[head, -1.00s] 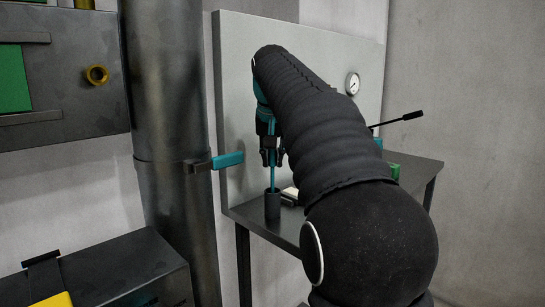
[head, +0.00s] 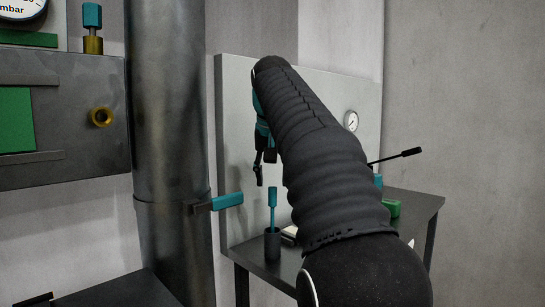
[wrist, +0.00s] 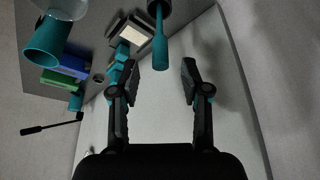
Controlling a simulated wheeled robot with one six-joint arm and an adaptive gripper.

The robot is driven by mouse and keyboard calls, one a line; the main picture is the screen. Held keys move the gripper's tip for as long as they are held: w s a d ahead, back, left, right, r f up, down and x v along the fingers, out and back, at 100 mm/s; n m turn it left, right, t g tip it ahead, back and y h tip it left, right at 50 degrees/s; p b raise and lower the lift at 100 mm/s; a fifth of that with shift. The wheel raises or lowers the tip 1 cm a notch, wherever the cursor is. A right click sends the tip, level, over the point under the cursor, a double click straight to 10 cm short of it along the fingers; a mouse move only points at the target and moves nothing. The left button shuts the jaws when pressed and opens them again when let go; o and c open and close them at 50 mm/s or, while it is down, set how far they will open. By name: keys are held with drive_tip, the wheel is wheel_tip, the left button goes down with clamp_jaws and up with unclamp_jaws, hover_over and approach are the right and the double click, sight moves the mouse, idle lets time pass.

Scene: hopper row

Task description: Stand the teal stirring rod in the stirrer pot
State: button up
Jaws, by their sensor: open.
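The teal stirring rod (head: 272,207) stands nearly upright in the dark stirrer pot (head: 272,246) near the bench's left end. Its lower end is hidden inside the pot. My gripper (head: 264,172) is open and empty, just above and slightly left of the rod's top, apart from it in the head view. In the wrist view, the rod (wrist: 160,42) points from the dark pot (wrist: 180,10) toward the gap between my open fingers (wrist: 159,72).
A teal-handled lever (head: 228,201) sticks out from the thick metal pipe (head: 172,120) left of the pot. A back panel with a gauge (head: 351,121) rises behind the bench (head: 412,205). Blue (wrist: 75,60) and green (wrist: 62,82) items and a teal cup (wrist: 45,42) show in the wrist view.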

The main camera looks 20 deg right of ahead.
drive_tip(key=shift+v, duration=3)
drive_tip(key=shift+s, duration=0.1)
